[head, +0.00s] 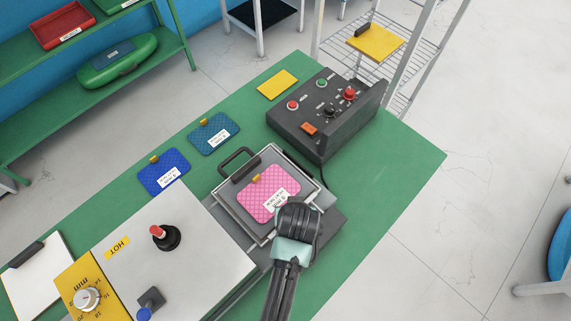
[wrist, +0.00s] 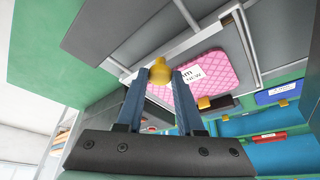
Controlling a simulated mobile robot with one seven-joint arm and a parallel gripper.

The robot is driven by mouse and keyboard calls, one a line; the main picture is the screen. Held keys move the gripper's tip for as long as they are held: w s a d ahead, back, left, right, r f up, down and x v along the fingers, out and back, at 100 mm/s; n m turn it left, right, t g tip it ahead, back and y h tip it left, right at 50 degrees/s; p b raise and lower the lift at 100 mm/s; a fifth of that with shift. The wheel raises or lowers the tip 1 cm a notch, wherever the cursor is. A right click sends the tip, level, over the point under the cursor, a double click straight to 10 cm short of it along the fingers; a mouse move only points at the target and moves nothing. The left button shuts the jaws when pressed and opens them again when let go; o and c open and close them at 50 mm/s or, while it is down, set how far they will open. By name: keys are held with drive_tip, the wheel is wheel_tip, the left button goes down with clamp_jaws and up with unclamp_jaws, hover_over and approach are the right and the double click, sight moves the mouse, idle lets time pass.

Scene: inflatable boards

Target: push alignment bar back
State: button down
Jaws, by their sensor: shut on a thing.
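A pink quilted board (head: 268,193) with a white label lies in a grey metal frame (head: 236,205) on the press bed. The wrist view shows the pink board (wrist: 205,77) beyond my fingers. A light metal bar (wrist: 190,45) runs along the board's near edge there; I take it as the alignment bar. My gripper (wrist: 160,76) is shut on a yellow knob (wrist: 160,70) beside this bar. Whether the knob is fixed to the bar is hard to tell. In the head view my dark wrist (head: 298,222) covers the frame's near right corner and hides the fingertips.
A white press housing (head: 190,245) with a red-topped knob stands left of the frame. A black control box (head: 335,130) stands behind right. Two blue boards (head: 164,172) (head: 213,134) and a yellow card (head: 277,85) lie on the green table (head: 395,165), whose right part is clear.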

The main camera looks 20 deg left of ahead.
drive_tip(key=shift+s+d+r, duration=0.15)
drive_tip(key=shift+s+d, duration=0.15)
drive_tip(key=shift+d, duration=0.5)
drive_tip(key=shift+d+f, duration=0.2)
drive_tip(key=shift+d, duration=0.05)
drive_tip(key=c, duration=0.5)
unclamp_jaws()
drive_tip(key=shift+s, duration=0.1)
drive_tip(key=shift+c, duration=0.2)
drive_tip(key=shift+r, duration=0.25)
drive_tip(key=v, duration=1.2)
drive_tip(key=shift+r+b, duration=0.25)
drive_tip(key=shift+b, duration=0.15)
